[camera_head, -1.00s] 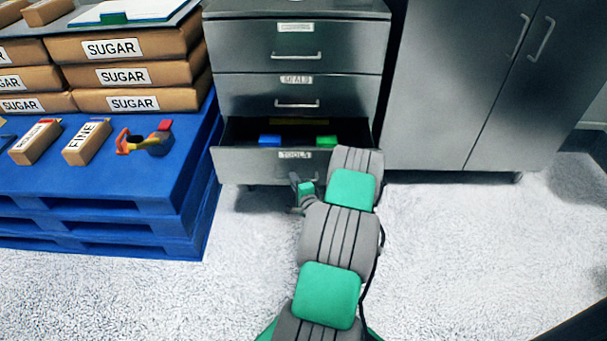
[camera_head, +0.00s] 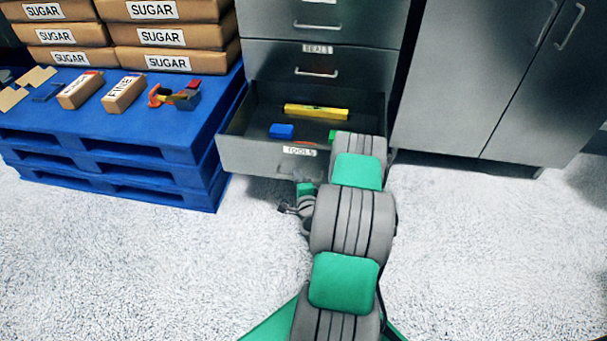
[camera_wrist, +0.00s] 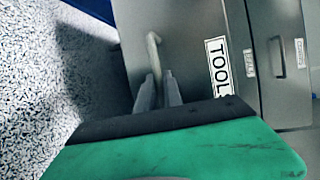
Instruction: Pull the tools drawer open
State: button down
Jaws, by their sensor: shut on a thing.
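The tools drawer (camera_head: 262,160) is the bottom drawer of a grey metal cabinet. It stands well out from the cabinet, and its inside shows. A yellow tool (camera_head: 316,111), a blue block (camera_head: 282,131) and a partly hidden green item lie in it. In the wrist view the drawer's label (camera_wrist: 219,67) reads TOOLS, and its bar handle (camera_wrist: 153,55) runs down to my fingertips. My gripper (camera_wrist: 160,88) is shut on the handle.
Two closed drawers (camera_head: 316,66) sit above. A blue pallet (camera_head: 190,125) with sugar bags (camera_head: 175,36), two small boxes (camera_head: 124,95) and a colourful item stands close on the left. A tall grey cabinet (camera_head: 470,90) stands on the right. The speckled floor in front is clear.

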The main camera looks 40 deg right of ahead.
jog(key=shift+s+a, duration=0.3)
jog(key=shift+a, duration=0.15)
jog(key=c, duration=1.5)
grip_release()
jog(key=shift+d, duration=0.1)
jog(key=v, duration=0.8)
jog(key=shift+w+r, duration=0.1)
